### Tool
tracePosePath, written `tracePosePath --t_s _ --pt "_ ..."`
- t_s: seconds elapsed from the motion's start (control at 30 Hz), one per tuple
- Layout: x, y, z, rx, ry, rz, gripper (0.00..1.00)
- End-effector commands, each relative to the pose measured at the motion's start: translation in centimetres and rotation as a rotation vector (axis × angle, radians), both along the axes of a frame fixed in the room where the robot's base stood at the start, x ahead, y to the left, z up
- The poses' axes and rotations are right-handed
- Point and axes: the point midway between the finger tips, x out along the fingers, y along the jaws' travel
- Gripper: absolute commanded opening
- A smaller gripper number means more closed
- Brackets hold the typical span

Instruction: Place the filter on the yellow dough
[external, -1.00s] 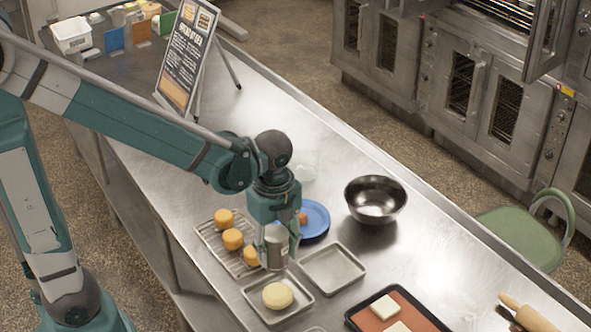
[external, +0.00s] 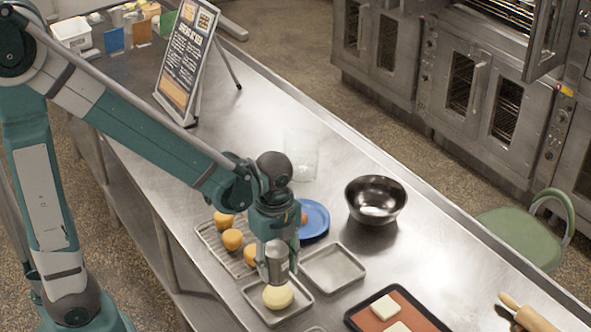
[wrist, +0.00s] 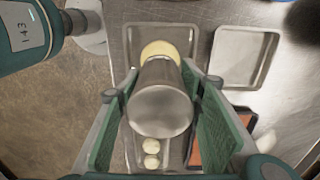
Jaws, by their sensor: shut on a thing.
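The filter, a metal cylinder (external: 276,268), is held upright between the fingers of my gripper (external: 272,262). In the wrist view the filter (wrist: 160,105) fills the gap between the green finger pads. The yellow dough (external: 278,298), a pale round piece, sits in a small metal tray (external: 254,302). The filter's lower end is at the back edge of the dough in the external view. I cannot tell whether they touch. In the wrist view the filter hides part of the dough (wrist: 172,47).
An empty metal tray (external: 333,269) lies to the right. A wire rack (external: 208,234) with orange-yellow pieces is behind left. A blue plate (external: 316,220), a dark bowl (external: 376,192) and a clear glass container (external: 301,158) stand farther back. An orange-lined tray (external: 424,316) is at the front right.

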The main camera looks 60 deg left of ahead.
Motion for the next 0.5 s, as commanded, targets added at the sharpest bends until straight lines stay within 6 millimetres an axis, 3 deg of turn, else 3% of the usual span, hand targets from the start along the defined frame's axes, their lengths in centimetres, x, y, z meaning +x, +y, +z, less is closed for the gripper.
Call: tracePosePath --t_s 0.5 --pt "0.05 -0.01 -0.59 0.0 0.0 0.0 0.2"
